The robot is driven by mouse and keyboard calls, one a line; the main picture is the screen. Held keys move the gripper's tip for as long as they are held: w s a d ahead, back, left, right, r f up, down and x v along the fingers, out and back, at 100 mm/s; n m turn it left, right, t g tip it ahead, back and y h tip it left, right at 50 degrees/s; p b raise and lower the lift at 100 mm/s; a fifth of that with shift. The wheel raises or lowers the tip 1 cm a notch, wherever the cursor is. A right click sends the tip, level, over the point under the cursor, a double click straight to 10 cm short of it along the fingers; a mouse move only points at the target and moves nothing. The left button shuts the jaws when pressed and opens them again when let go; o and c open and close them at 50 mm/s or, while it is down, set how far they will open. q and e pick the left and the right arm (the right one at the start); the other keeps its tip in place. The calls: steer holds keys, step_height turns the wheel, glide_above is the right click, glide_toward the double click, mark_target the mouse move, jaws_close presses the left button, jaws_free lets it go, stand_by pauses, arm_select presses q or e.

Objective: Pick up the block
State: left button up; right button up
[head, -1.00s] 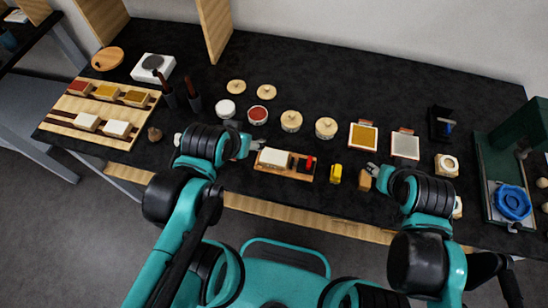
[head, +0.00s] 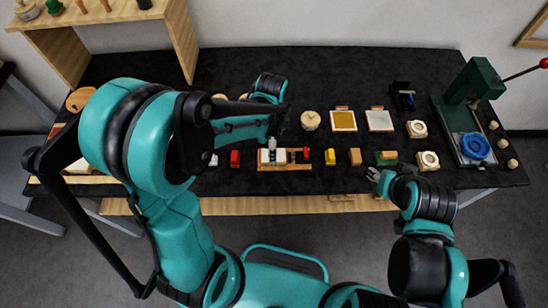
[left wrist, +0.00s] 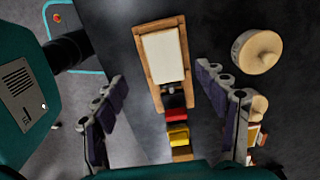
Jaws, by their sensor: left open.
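A white block (left wrist: 163,58) lies on a small wooden tray (left wrist: 146,80) in the left wrist view. The block (head: 265,156) and tray (head: 290,166) also show in the head view, partly hidden by my left gripper (head: 272,147).
A yellow block (head: 330,156) and a red piece (head: 306,154) are right of the white block; another red piece (head: 235,158) is left. A round lidded tin (left wrist: 257,49) stands beside the tray. A green press (head: 462,115) stands at the right. My left arm hides the table's left part.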

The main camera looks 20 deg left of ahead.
arm_select(q)
steer(key=f, duration=0.2)
steer(key=f+b, duration=0.1)
steer(key=f, duration=0.1)
steer(key=w+f+b, duration=0.1)
steer(key=f, duration=0.2)
steer(key=shift+d, duration=0.3)
steer(key=shift+s, duration=0.1)
steer(key=c, duration=1.3)
